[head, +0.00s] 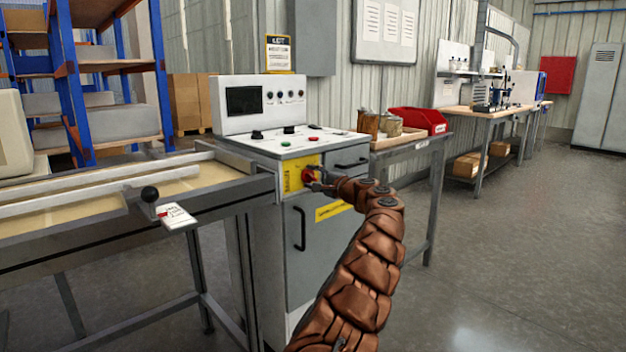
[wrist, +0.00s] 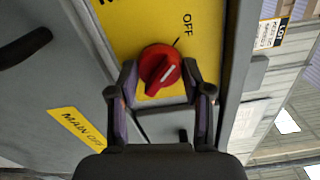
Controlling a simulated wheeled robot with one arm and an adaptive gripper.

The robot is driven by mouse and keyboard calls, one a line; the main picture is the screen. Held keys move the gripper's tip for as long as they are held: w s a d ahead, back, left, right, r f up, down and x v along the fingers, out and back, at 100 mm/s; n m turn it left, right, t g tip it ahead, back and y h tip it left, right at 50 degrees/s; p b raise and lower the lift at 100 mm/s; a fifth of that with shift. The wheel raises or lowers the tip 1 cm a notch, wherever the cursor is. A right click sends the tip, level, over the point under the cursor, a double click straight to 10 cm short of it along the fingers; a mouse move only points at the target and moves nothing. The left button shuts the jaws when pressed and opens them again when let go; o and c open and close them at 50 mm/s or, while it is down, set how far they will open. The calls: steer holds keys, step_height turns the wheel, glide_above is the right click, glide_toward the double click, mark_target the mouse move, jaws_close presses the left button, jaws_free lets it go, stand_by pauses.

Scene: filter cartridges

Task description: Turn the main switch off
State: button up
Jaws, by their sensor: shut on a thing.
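The main switch is a red rotary knob (wrist: 160,70) on a yellow plate (wrist: 205,55) on the front of a grey control cabinet (head: 300,235). In the wrist view, a white line on the knob slants up and right, roughly toward a dark tick beside the word OFF. My gripper (wrist: 160,76) is shut on the knob, with one finger on each side of it. In the head view, my gripper (head: 318,181) is at the yellow plate and partly covers the red knob (head: 307,175).
A console (head: 262,103) with a dark screen and buttons stands on the cabinet. A side table with a red bin (head: 418,121) stands at right. Open floor (head: 510,240) lies further right.

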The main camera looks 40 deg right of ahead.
mark_target(314, 176)
steer(key=o, duration=1.2)
steer(key=shift+c, duration=0.2)
steer(key=shift+s+r, duration=0.15)
steer(key=shift+s, duration=1.9)
steer(key=s, duration=0.8)
steer(key=shift+a, duration=0.15)
